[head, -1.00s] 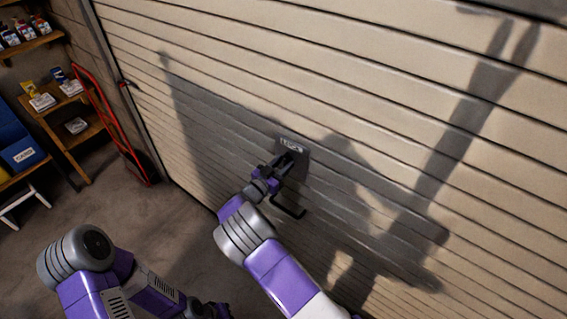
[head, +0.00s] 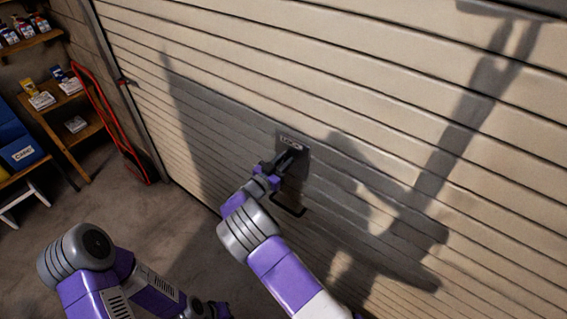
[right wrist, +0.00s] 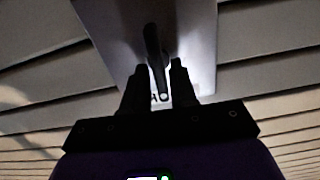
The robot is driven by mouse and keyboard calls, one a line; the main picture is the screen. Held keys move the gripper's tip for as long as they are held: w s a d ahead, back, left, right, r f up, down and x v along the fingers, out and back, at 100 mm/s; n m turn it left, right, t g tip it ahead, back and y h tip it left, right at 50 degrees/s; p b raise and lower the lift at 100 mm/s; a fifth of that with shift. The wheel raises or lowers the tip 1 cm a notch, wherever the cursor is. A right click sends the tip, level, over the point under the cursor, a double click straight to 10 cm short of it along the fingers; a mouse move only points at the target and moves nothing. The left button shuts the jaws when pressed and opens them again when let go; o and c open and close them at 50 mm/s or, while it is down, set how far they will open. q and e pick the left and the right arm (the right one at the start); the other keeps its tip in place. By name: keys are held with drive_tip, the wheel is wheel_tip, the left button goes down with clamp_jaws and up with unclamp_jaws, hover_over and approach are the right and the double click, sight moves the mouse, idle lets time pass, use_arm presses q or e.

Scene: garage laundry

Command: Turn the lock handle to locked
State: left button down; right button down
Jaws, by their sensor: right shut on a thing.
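The lock plate (head: 302,153) is a dark plate with a small pale label (head: 291,143), fixed to the roll-up door. My right gripper (head: 284,165) is at this plate and covers much of the handle in the head view. In the right wrist view, the dark lock handle (right wrist: 153,48) lies between the two fingers of my right gripper (right wrist: 158,78), in front of the pale-lit plate (right wrist: 197,40). The gripper is shut on the handle, which stands nearly upright in that picture. My left gripper (head: 212,310) is low at the bottom edge, away from the door, its fingers unclear.
The beige slatted door (head: 400,90) fills most of the view, with a dark pull handle (head: 288,208) below the plate. A red hand truck (head: 112,130), wooden shelves (head: 75,95) and a blue bin (head: 22,150) stand at left. Bare floor (head: 120,210) lies between.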

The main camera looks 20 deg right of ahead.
drive_tip(key=shift+s+d+f+m+b, duration=0.1)
drive_tip(key=shift+f+m+b, duration=0.05)
drive_tip(key=shift+m+b, duration=3.25)
drive_tip(key=shift+s+d+f+m+b, duration=0.15)
drive_tip(key=shift+m+b, duration=2.3)
drive_tip(key=shift+b, duration=1.8)
drive_tip(key=shift+s+f+m+b, duration=0.1)
drive_tip(key=shift+f+m+b, duration=0.05)
drive_tip(key=shift+m+b, duration=3.25)
drive_tip(key=shift+n+b, duration=0.45)
drive_tip(key=shift+b, duration=0.05)
drive_tip(key=c, duration=1.2)
unclamp_jaws()
drive_tip(key=shift+o, duration=0.2)
drive_tip(key=shift+a, duration=0.1)
drive_tip(key=p+v, duration=0.1)
drive_tip(key=v, duration=0.6)
drive_tip(key=shift+s, duration=0.15)
